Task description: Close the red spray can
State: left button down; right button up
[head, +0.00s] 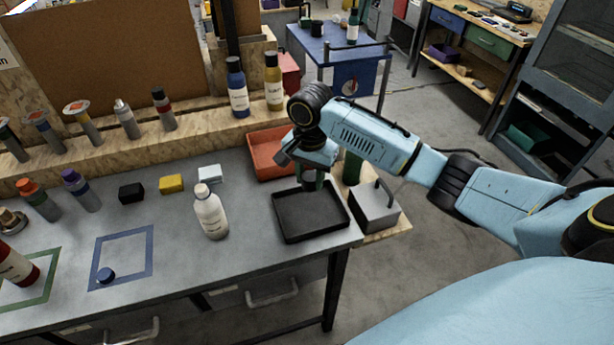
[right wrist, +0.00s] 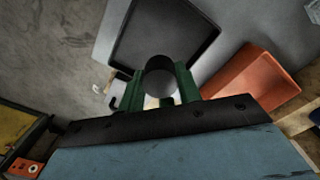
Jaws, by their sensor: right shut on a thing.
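A red and white can (head: 14,266) lies or leans at the left edge, over the green outline on the table; its top is cut off by the picture, and I cannot tell if it is the red spray can. A can with a red band and black top (head: 163,110) stands on the wooden shelf. My right gripper (head: 312,183) is above the black tray (head: 290,237), pointing down. In the right wrist view its green fingers are shut on a dark grey cylinder (right wrist: 160,72), which may be a cap. My left gripper is not in view.
A white bottle (head: 210,212) stands left of the tray. Black, yellow and white blocks (head: 171,183) line the table. An orange bin (head: 268,163) sits behind the tray, a grey metal box (head: 376,210) right of it.

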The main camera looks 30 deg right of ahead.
jog(key=shift+w+a+r, duration=0.1)
jog(key=shift+a+r, duration=0.15)
jog(key=shift+a, duration=0.1)
jog(key=s+a+r+n+b, duration=0.4)
jog(key=a+n, duration=0.4)
jog(key=n, duration=0.3)
jog(key=shift+s+r+n, duration=0.3)
jog(key=shift+s+r, duration=0.4)
jog(key=shift+r, duration=0.2)
